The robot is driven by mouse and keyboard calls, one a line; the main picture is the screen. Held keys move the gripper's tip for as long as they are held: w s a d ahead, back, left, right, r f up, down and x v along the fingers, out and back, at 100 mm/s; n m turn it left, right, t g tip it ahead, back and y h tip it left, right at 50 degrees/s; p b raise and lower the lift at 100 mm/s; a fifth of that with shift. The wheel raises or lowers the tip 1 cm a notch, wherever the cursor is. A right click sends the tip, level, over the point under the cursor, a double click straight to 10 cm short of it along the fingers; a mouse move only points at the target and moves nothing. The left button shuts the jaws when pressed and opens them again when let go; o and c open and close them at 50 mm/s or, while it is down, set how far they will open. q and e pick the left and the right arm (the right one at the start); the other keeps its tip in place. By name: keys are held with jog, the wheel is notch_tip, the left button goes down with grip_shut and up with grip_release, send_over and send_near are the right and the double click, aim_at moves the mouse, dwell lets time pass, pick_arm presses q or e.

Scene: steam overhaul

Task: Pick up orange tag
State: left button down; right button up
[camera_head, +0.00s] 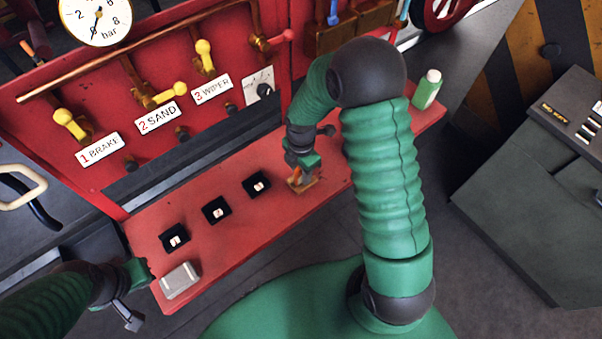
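A small orange tag (297,174) stands on a brown base (304,186) on the red shelf, right of the black pads. My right gripper (300,166) is directly over the tag, pointing down, and hides part of it. The fingers are too small and covered to tell whether they are open or closed on it. My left gripper (130,317) is at the lower left, off the shelf's front edge, away from the tag. Its fingers are too dark and small to read.
The red shelf (240,218) also holds several black pads (216,210) with small pale pieces, a silver box (179,281) at the front left and a green bottle (426,89) at the far right. A red panel with yellow levers (70,123) rises behind. A grey cabinet (530,190) stands at right.

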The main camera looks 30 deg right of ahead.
jog(key=shift+s+d, duration=0.1)
jog(key=shift+d, duration=0.05)
jog(key=c, duration=0.5)
pick_arm(q)
jog(key=shift+s+d+r, duration=0.1)
jog(key=shift+d, duration=0.25)
pick_arm(e)
jog(key=shift+d, duration=0.15)
grip_shut()
pick_arm(q)
jog(key=shift+a, duration=0.1)
pick_arm(e)
jog(key=shift+r, duration=0.1)
